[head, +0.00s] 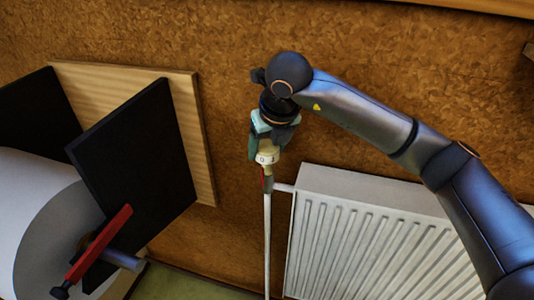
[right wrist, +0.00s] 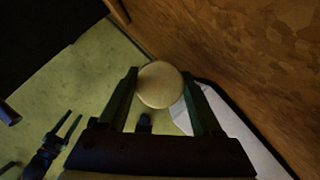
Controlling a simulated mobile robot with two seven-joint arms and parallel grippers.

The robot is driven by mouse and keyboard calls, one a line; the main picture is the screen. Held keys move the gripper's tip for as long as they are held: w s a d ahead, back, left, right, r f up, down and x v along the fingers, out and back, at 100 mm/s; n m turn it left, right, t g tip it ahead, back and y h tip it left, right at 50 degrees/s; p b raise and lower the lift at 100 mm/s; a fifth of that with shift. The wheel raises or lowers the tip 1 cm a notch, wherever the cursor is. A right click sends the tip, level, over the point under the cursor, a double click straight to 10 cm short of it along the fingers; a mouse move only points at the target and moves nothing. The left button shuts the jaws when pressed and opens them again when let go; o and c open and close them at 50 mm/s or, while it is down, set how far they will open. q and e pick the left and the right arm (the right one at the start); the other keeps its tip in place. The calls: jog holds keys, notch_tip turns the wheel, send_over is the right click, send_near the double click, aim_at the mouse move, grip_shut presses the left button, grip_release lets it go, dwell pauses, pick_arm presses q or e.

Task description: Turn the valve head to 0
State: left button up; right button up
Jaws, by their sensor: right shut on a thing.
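The cream valve head (head: 267,157) sits on top of a thin white pipe beside the radiator. Digits, seemingly 0 and 1, show on its side in the head view, and a red mark shows just below it. My right gripper (head: 270,135) reaches down from above and is shut on the head. In the right wrist view the head's round, plain end (right wrist: 160,86) lies between the two fingers of this gripper (right wrist: 160,74). A dark two-pronged shape at lower left there looks like my left gripper (right wrist: 69,124), with its prongs apart and empty. It is not seen in the head view.
The white ribbed radiator (head: 370,245) stands right of the pipe (head: 267,235), against the brown wall (head: 225,125). At left are a wooden board (head: 188,115), black panels (head: 140,160) and a red bar (head: 100,243). Greenish floor (right wrist: 70,85) shows below.

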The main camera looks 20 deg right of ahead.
jog(key=shift+n, duration=0.4)
pick_arm(q)
jog(key=shift+w+d+r, duration=0.1)
jog(key=shift+w+d, duration=0.35)
jog(key=shift+w, duration=0.1)
pick_arm(e)
jog(key=shift+n+y, duration=0.3)
pick_arm(q)
jog(key=shift+a, duration=0.1)
pick_arm(e)
jog(key=o, duration=1.4)
jog(key=shift+c, duration=0.2)
pick_arm(q)
jog(key=shift+s, duration=0.2)
